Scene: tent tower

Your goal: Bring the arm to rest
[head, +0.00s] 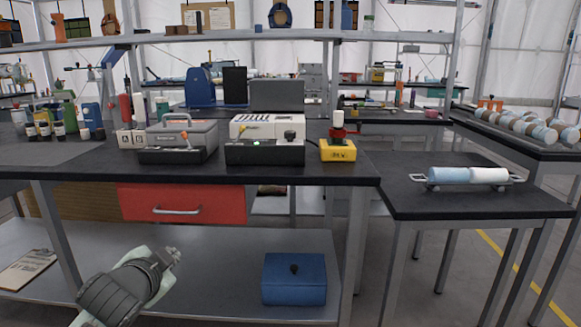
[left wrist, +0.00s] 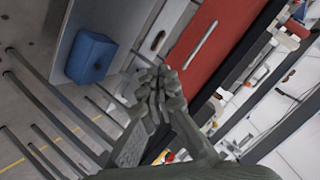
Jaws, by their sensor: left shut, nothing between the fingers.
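My left gripper (head: 168,257) shows at the lower left of the head view, in front of the bench and below its top. It is shut and empty. In the left wrist view its closed fingers (left wrist: 160,84) lie in the middle, with the red drawer (left wrist: 205,50) behind them. The fingers seem to touch nothing. My right gripper is not in view.
The black bench top (head: 345,168) carries several devices, including a yellow box (head: 338,150). The red drawer (head: 182,203) is shut. A blue box (head: 294,279) stands on the lower shelf (head: 215,295). A side table (head: 480,205) at right holds a tray with cylinders.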

